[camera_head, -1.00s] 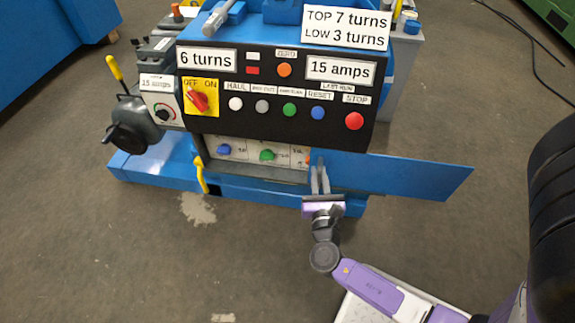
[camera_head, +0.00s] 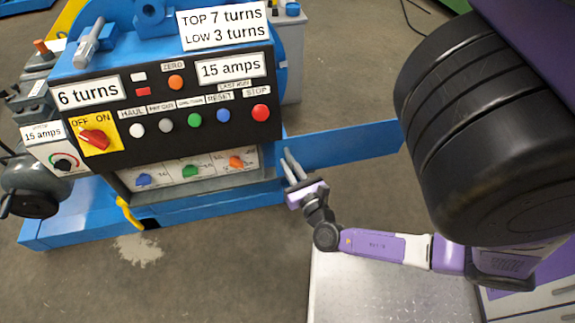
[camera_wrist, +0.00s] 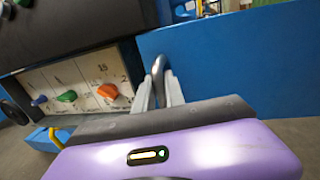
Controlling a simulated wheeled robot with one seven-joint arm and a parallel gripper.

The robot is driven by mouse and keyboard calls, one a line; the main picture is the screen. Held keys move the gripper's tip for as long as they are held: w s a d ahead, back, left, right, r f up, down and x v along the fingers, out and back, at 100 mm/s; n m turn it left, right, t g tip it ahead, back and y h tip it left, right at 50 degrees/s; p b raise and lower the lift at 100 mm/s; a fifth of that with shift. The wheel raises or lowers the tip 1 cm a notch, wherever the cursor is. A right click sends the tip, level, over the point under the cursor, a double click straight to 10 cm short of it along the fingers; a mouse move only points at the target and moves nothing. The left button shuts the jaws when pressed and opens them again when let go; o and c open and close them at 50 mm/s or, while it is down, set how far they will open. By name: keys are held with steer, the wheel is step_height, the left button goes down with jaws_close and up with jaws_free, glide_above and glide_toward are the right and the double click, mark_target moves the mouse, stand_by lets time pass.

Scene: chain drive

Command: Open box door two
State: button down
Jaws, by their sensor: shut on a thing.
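The blue box door (camera_head: 350,142) stands swung out to the right of the opening under the control panel. It also shows in the wrist view (camera_wrist: 225,68). A metal loop handle (camera_wrist: 158,66) is at the door's left part. My gripper (camera_head: 292,168) is at that left part, and in the wrist view its fingers (camera_wrist: 160,92) are shut around the handle. Inside the opening a white panel (camera_head: 215,167) carries a blue knob (camera_head: 143,180), a green knob (camera_head: 190,171) and an orange knob (camera_head: 237,162).
The black control panel (camera_head: 180,141) with buttons and signs sits above the opening. A yellow hooked handle (camera_head: 129,212) is at the lower left. A motor-like grey part (camera_head: 30,183) is at the far left. The concrete floor (camera_head: 220,265) in front is clear.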

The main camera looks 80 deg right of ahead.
steer(key=c, duration=1.4)
jaws_free()
steer(key=p+v, duration=0.1)
steer(key=v, duration=0.7)
steer(key=shift+d+f, duration=0.1)
